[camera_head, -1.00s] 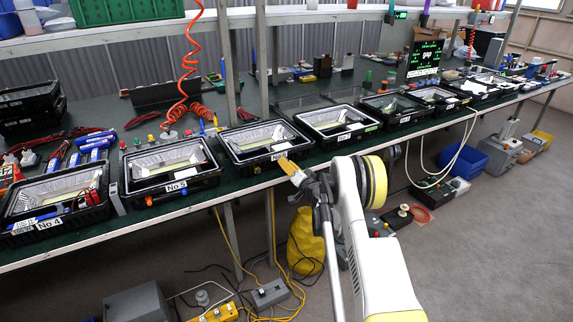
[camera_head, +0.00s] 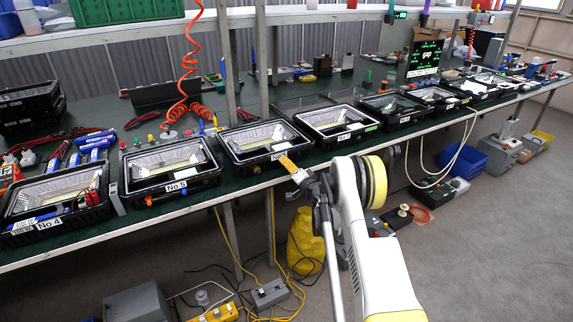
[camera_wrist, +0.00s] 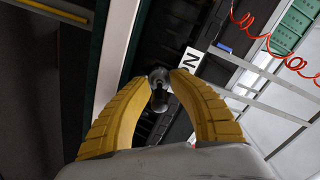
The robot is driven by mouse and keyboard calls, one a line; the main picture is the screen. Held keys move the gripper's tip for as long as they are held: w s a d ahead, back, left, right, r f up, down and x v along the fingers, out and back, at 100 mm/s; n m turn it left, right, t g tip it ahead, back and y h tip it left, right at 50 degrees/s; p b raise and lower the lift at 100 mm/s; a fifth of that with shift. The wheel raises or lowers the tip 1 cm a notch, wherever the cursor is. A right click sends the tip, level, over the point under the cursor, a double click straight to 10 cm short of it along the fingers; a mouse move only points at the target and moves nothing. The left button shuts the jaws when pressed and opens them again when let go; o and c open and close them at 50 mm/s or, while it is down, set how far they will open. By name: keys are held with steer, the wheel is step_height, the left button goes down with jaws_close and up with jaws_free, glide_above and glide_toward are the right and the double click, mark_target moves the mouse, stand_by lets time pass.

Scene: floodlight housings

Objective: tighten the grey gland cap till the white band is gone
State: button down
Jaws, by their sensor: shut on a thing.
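My gripper (camera_head: 287,162) reaches the front of a black floodlight housing (camera_head: 232,149), the third from the left in the head view. In the wrist view my two yellow fingers (camera_wrist: 159,80) close in from both sides on the small dark grey gland cap (camera_wrist: 158,76) at the housing's front wall. They are shut on it. A second dark round part (camera_wrist: 160,99) shows just below it in that view. I cannot make out a white band; the fingers and the dim light hide the joint. In the head view the gripper covers the cap.
Housing No 5 (camera_head: 171,165) stands to the left and another housing (camera_head: 336,122) to the right, close by on the green bench. A red coiled hose (camera_head: 187,70) hangs above the bench. The floor in front is open at right.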

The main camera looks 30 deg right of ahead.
steer(key=c, duration=1.1)
jaws_free()
